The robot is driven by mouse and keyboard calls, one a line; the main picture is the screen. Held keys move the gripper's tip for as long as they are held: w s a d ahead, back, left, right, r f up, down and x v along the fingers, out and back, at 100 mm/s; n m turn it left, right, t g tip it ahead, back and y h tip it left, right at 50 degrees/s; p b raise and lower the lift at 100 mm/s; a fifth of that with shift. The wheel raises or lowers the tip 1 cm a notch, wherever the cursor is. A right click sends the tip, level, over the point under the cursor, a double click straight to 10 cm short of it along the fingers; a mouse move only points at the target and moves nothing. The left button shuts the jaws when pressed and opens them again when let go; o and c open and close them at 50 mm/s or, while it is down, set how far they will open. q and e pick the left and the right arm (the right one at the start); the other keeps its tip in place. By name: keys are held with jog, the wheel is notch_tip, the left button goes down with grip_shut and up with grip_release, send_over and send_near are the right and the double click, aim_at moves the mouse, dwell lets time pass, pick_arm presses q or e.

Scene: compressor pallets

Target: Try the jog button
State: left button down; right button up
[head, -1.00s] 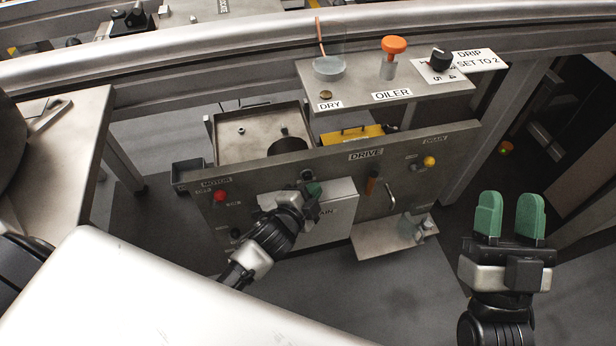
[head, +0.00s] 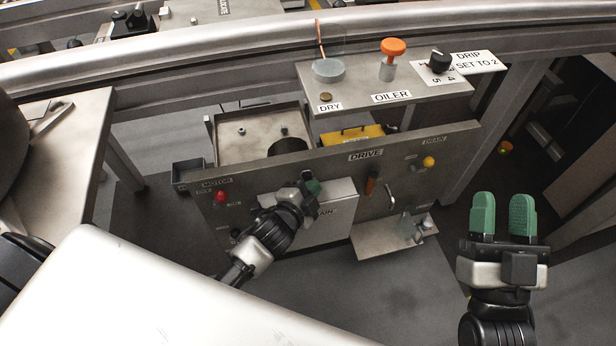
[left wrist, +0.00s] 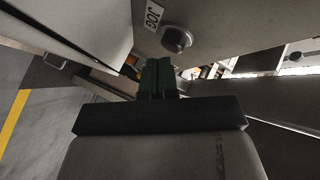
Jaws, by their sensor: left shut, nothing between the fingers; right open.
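The jog button (left wrist: 176,40) is a dark round button on a grey panel in the left wrist view. The JOG label (left wrist: 153,15) is beside it. My left gripper (left wrist: 158,64) is shut and empty, its green fingertips just below the button in that view; I cannot tell whether they touch it. In the head view my left gripper (head: 313,187) is at the front of the DRIVE panel (head: 335,165), and I cannot make out the button for certain there. My right gripper (head: 502,215) is open and empty, in free space right of the panel.
A red button (head: 221,196) and a yellow knob (head: 428,162) are on the same panel. A pale box (head: 338,215) juts out behind my left gripper. The oiler shelf (head: 360,98) stands above. Floor is clear between the panel and my right gripper.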

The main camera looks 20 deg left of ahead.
pick_arm(q)
jog(key=shift+w+a, duration=0.3)
jog(key=shift+w, duration=0.15)
pick_arm(e)
jog(key=shift+w+f+g, duration=0.2)
jog(key=shift+f+g, duration=0.2)
jog(key=shift+f, duration=0.05)
dwell(0.5)
pick_arm(q)
jog(key=shift+s+d+p, duration=0.35)
jog(key=shift+s+d, duration=0.2)
jog(key=shift+s, duration=0.25)
pick_arm(e)
jog(key=shift+w+d+f+g+h, duration=0.1)
jog(key=shift+w+f+g+h, duration=0.15)
jog(key=shift+f+g+h, duration=0.2)
jog(key=shift+f, duration=0.1)
pick_arm(q)
jog(key=shift+s+d, duration=0.2)
jog(key=shift+s, duration=0.05)
jog(key=shift+s+d, duration=0.6)
jog(key=shift+s, duration=0.3)
jog(key=shift+s+d, duration=0.6)
jog(key=shift+s, duration=0.3)
pick_arm(e)
jog(key=shift+w+f+g, duration=0.15)
jog(key=shift+f+g, duration=0.7)
